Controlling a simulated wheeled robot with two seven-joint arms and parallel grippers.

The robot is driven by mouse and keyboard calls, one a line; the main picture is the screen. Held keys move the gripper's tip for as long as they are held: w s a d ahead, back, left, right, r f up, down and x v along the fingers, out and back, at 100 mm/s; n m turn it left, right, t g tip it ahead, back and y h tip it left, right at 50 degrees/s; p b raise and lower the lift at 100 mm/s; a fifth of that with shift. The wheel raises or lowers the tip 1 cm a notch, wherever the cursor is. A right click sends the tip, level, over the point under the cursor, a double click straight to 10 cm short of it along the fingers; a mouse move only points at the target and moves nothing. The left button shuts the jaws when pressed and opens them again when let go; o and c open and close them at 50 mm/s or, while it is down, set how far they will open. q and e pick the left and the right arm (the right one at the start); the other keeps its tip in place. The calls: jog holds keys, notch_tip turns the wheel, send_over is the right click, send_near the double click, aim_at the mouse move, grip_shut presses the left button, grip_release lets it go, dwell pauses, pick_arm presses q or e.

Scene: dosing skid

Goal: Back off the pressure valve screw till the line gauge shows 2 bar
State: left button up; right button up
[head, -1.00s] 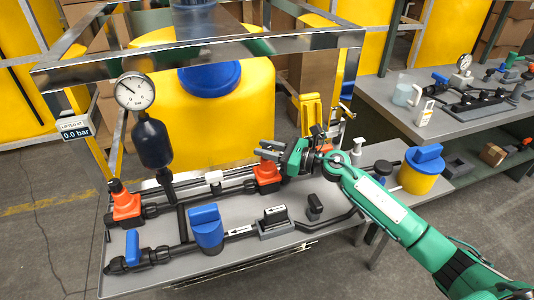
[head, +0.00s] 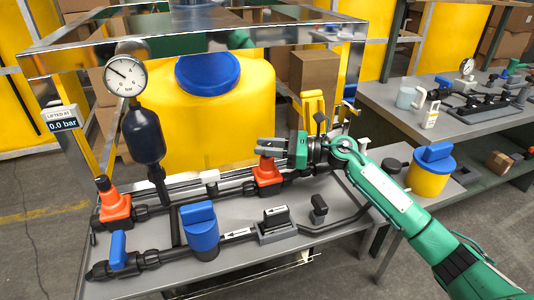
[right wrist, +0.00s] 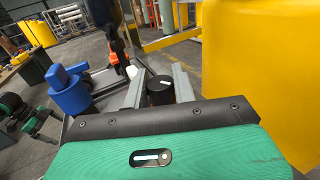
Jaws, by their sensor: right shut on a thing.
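The right orange valve (head: 268,173) stands on the pipe run at the back of the bench. My right gripper (head: 268,148) is at its top, coming in from the right. In the right wrist view its two grey fingers (right wrist: 157,88) are on either side of a black round screw cap (right wrist: 160,91), and it is shut on this cap. The line gauge (head: 125,75) stands above a dark vessel at the left; its needle points to the upper left, and the value is too small to read surely. My left gripper is not in view.
A small display (head: 61,122) marked "LIFTED AT" reads 0.0 bar. Another orange valve (head: 115,207) with a black cap stands at the left. A blue-capped fitting (head: 200,228) and a grey block are in front. A metal frame (head: 200,40) crosses above; a yellow tank (head: 230,125) stands behind.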

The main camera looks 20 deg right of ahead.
aim_at(267, 145)
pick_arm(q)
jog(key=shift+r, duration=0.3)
pick_arm(e)
jog(key=shift+r, duration=0.1)
jog(key=o, duration=1)
jog(key=shift+c, duration=0.2)
notch_tip(267, 145, up, 8)
jog(key=shift+r+p, duration=0.25)
jog(key=shift+p, duration=0.2)
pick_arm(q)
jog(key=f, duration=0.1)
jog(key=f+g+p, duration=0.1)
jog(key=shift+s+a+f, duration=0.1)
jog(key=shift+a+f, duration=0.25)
pick_arm(e)
notch_tip(267, 145, up, 11)
jog(key=shift+r, duration=0.2)
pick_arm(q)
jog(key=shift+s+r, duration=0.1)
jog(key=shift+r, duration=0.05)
